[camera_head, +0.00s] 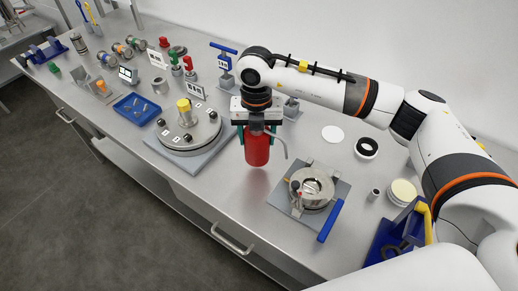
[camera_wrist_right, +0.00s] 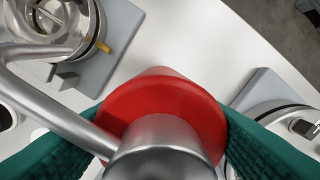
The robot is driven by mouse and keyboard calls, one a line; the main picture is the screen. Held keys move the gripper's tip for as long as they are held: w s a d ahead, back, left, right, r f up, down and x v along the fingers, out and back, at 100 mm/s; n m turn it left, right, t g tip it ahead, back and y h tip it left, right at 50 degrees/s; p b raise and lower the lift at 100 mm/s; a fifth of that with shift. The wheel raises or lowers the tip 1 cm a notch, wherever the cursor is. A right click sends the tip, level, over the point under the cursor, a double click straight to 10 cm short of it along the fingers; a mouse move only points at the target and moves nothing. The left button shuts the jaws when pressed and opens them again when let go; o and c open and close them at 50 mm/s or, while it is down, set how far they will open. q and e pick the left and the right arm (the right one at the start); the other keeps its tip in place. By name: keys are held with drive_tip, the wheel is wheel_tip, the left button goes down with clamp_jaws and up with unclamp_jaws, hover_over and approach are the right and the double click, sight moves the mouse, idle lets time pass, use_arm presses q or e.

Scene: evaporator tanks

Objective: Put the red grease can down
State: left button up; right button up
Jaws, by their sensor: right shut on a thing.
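The red grease can (camera_head: 257,149) is upright between the green fingers of my right gripper (camera_head: 259,137) in the head view. A thin grey spout sticks out from its top to the right. The right gripper is shut on the can. In the right wrist view the red can (camera_wrist_right: 165,100) and its grey metal top show between the green fingers. The can is over the bare bench top (camera_head: 237,185); I cannot tell for sure whether its base touches it. My left gripper is not in view.
Left of the can stands a round grey tank lid unit (camera_head: 188,132) on a plate. Right of it is a clamp fixture (camera_head: 312,187) with a blue handle (camera_head: 330,221). A blue tray (camera_head: 137,108) lies further left. The bench front between them is clear.

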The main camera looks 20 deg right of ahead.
sight(256, 148)
drive_tip(key=shift+f, duration=0.55)
drive_tip(key=f, duration=0.2)
drive_tip(key=f+p, duration=0.1)
drive_tip(key=shift+s+a, duration=0.25)
drive_tip(key=shift+w+d+f, duration=0.1)
drive_tip(key=shift+w+f, duration=0.05)
drive_tip(key=shift+f, duration=0.2)
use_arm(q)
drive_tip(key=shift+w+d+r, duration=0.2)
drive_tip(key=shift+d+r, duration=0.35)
use_arm(e)
drive_tip(key=o, duration=1.2)
drive_tip(key=shift+r, duration=0.2)
wheel_tip(256, 148, up, 11)
drive_tip(key=b, duration=0.3)
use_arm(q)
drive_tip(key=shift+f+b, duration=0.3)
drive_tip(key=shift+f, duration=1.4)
use_arm(e)
drive_tip(key=shift+r, duration=0.55)
